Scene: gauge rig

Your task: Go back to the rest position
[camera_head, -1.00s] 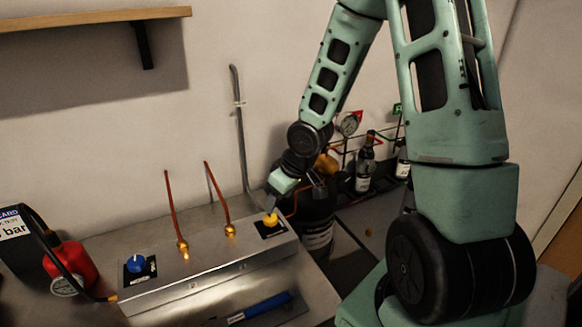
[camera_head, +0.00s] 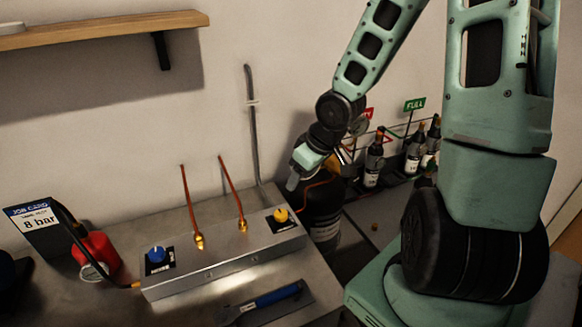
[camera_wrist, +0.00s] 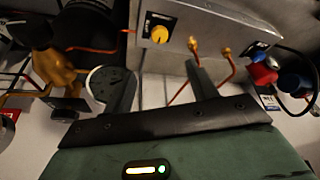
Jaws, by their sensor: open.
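My gripper (camera_head: 293,182) is open and empty, in the air above and behind the right end of the metal gauge box (camera_head: 225,262). In the wrist view, my gripper's fingers (camera_wrist: 160,80) stand apart with nothing between them. The yellow knob (camera_head: 281,215) is on the right end of the box and clear of the fingers. It also shows in the wrist view (camera_wrist: 159,35). The blue knob (camera_head: 156,254) is on the left end. Two copper tubes (camera_head: 189,205) rise from brass fittings between the knobs.
A red object with a round gauge (camera_head: 97,254) stands left of the box beside a job card (camera_head: 37,222) reading 8 bar. A blue-handled tool (camera_head: 272,298) lies in front. A dark cylinder (camera_head: 322,215) and several bottles (camera_head: 373,160) stand at right. A wooden shelf (camera_head: 105,29) is above.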

